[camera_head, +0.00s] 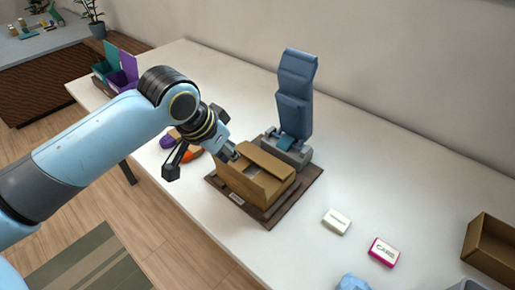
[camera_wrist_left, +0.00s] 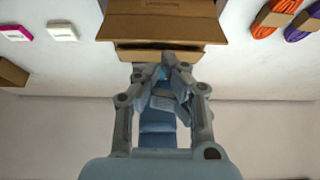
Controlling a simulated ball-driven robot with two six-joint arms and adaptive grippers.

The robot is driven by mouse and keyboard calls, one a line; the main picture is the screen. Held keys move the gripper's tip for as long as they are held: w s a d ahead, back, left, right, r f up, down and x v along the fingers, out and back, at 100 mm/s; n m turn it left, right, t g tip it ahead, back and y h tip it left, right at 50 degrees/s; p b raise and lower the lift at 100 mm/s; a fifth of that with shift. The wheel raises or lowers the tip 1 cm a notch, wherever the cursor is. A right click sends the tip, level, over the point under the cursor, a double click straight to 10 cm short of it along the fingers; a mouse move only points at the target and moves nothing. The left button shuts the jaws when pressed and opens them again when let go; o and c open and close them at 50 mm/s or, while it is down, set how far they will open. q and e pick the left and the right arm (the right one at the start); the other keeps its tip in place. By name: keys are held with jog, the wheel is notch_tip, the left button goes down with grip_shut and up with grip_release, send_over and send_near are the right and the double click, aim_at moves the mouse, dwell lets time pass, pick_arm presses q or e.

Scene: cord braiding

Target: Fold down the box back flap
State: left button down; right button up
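The brown cardboard box (camera_head: 252,186) sits on a dark wooden board (camera_head: 272,220) with a small label at its front edge. A wide flap (camera_head: 264,160) lies along its far side, and a gap into the box shows in front of it. In the left wrist view a broad box flap (camera_wrist_left: 160,28) fills the top, with a box edge below it. My left gripper (camera_head: 229,152) is at the box's far left corner. In the wrist view its fingertips (camera_wrist_left: 165,66) look closed together at the box edge, with nothing visible between them. My right gripper is not in view.
A blue upright device (camera_head: 296,90) stands close behind the box. Orange and purple cords (camera_head: 190,156) lie left of it, partly behind my arm. A white box (camera_head: 336,221), a pink-edged card box (camera_head: 383,252) and an open brown carton (camera_head: 491,247) are to the right.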

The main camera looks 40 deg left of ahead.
pick_arm(q)
jog(key=w+r, duration=0.5)
jog(key=w, duration=0.1)
send_over(266, 158)
jog(key=s, duration=0.2)
jog(key=shift+t, duration=0.4)
jog(key=f, duration=0.8)
jog(key=shift+w+f, duration=0.2)
jog(key=shift+w, duration=0.05)
jog(key=shift+s+f+p, duration=0.2)
jog(key=shift+s+f, duration=0.05)
jog(key=shift+f, duration=0.8)
jog(key=shift+s+f+p, duration=0.2)
jog(key=shift+s+f, duration=0.05)
jog(key=shift+f, duration=0.75)
